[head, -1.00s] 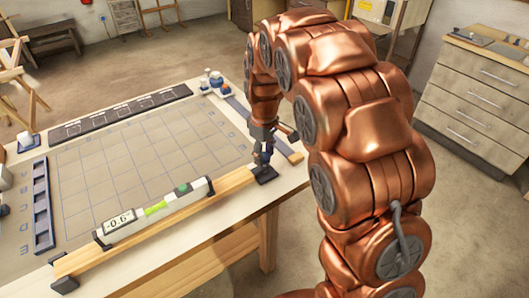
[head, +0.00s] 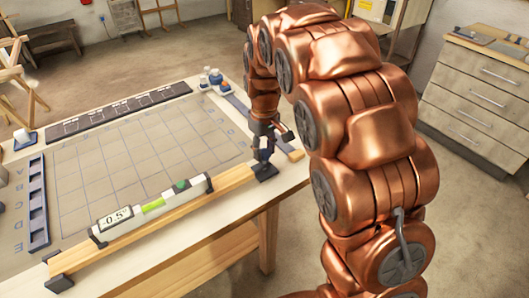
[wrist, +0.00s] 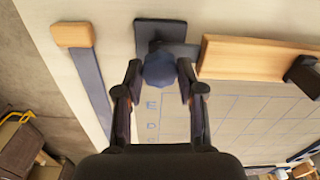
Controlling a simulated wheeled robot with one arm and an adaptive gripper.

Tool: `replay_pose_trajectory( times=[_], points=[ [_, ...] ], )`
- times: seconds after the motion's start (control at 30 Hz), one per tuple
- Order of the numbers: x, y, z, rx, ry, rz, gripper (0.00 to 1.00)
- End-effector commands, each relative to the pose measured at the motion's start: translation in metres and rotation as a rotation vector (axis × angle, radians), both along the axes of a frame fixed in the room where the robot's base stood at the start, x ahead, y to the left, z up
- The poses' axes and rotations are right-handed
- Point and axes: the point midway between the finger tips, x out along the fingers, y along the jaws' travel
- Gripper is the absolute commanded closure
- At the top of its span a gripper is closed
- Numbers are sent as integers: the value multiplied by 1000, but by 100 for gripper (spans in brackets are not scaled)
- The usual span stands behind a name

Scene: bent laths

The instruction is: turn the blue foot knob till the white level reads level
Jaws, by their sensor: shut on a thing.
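The white level (head: 150,210) lies along the wooden lath (head: 205,196) near the table's front edge. Its display reads about -0.5, and a green vial shows in its middle. The blue foot knob (wrist: 159,70) is at the right end of the lath, beside its dark foot block (wrist: 160,31) in the wrist view. My gripper (wrist: 159,84) is shut on the knob, with one finger on each side. In the head view my gripper (head: 264,150) stands over the lath's right end and hides most of the knob.
A gridded mat (head: 140,150) covers much of the table. A dark slotted tray (head: 38,205) lies at the left, and small bottles (head: 210,78) stand at the back. A dark strip with a wooden end (wrist: 73,35) lies beside the foot.

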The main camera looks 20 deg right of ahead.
Motion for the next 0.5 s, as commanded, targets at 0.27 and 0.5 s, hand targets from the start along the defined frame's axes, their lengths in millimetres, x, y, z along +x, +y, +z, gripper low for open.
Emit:
replay_pose_trajectory(
  times=[0.27,0.5],
  points=[
    [1,0,-4,-1,-1,-261,96],
    [0,0,-3,-1,1,-478,96]
  ],
)
